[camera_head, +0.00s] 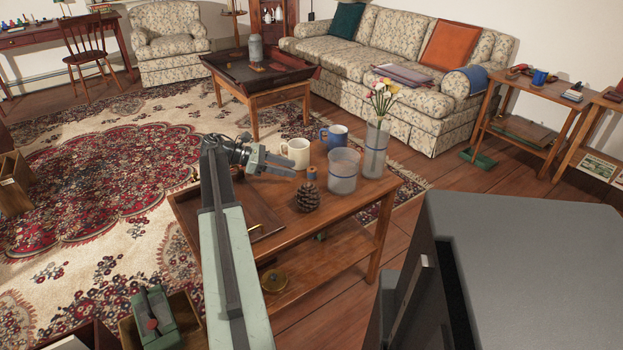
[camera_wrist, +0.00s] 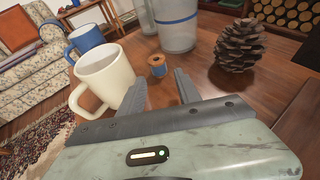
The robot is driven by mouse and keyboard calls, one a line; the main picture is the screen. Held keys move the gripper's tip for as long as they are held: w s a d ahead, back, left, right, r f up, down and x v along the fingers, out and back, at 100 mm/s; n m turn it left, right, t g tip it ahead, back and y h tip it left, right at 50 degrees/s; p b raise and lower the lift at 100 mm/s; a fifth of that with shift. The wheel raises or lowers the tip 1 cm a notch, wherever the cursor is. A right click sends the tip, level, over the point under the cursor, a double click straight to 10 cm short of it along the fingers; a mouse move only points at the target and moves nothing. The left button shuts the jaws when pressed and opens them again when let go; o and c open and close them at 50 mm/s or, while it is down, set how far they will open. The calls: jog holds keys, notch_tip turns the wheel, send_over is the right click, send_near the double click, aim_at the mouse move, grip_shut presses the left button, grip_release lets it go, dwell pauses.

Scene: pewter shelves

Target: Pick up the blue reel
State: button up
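The blue reel (camera_head: 312,173) is a small wooden spool with a band of blue, upright on the wooden side table (camera_head: 345,195). In the wrist view the reel (camera_wrist: 157,67) stands a little beyond the fingertips, in line with the gap between them. My gripper (camera_head: 285,164) is above the table, to the left of the reel. In the wrist view my gripper (camera_wrist: 161,82) is open, with nothing between its fingers.
A cream mug (camera_wrist: 104,78) stands close by my left finger, with a blue mug (camera_wrist: 86,38) behind. A pinecone (camera_wrist: 238,46) is at right. A clear tumbler (camera_head: 344,170) and a flower vase (camera_head: 375,150) stand past the reel. A wooden tray (camera_head: 262,228) lies on the table's left.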

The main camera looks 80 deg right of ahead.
aim_at(308, 178)
jog(key=b+x, duration=0.2)
jog(key=x, duration=0.5)
jog(key=shift+s+d, duration=0.15)
jog(key=shift+d, duration=0.1)
jog(key=shift+r, duration=0.1)
grip_shut()
jog(key=shift+r, duration=0.1)
